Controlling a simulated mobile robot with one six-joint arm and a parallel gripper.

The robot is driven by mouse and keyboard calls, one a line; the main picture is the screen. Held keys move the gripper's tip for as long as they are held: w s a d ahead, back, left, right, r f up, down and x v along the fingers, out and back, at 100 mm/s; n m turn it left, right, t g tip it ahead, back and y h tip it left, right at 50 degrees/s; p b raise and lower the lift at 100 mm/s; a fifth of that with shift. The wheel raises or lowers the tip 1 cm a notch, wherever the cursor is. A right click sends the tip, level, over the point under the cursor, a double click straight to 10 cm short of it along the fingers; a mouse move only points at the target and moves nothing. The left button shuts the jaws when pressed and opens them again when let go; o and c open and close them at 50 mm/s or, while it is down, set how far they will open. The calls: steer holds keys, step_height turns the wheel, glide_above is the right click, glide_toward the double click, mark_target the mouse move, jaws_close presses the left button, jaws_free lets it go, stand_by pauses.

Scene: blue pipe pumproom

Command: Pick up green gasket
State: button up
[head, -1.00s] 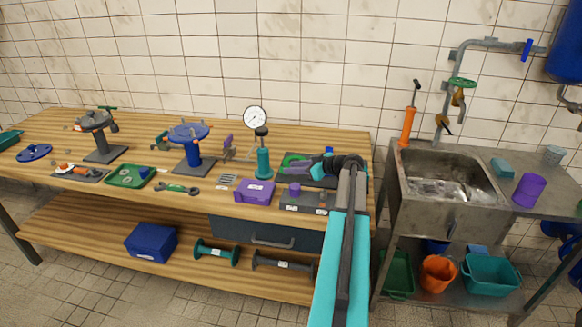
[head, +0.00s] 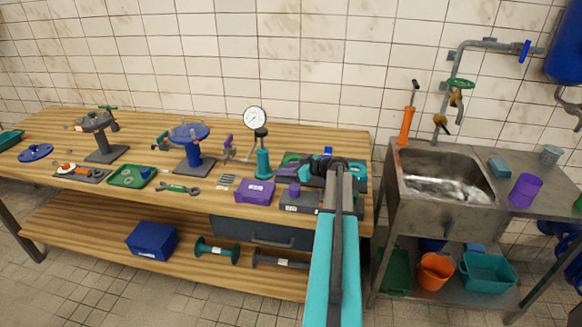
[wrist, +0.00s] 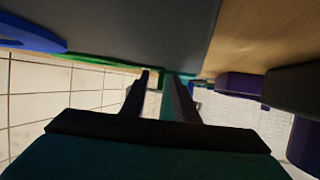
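A green gasket (head: 290,157) shows in part on a dark grey mat (head: 357,183) at the right end of the bench, behind my gripper (head: 298,168). In the wrist view, where the bench is at the top, a thin green edge (wrist: 85,60) lies along the grey surface, left of my fingers; it is probably the gasket seen nearly edge-on. My gripper's two dark fingers (wrist: 161,76) are apart with a gap between them and hold nothing that I can see. My arm hides part of the mat.
A teal pump with a gauge (head: 263,160) stands left of the mat. A purple box (head: 255,191) and a grey block (head: 298,200) are in front. A blue round part (wrist: 30,42) lies near the green edge. A sink (head: 445,190) is to the right.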

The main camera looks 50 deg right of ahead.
steer(key=shift+c, duration=0.2)
jaws_close()
steer(key=shift+r, duration=0.2)
step_height(320, 180, up, 28)
steer(key=b, duration=0.6)
steer(key=shift+f, duration=0.15)
stand_by(0.8)
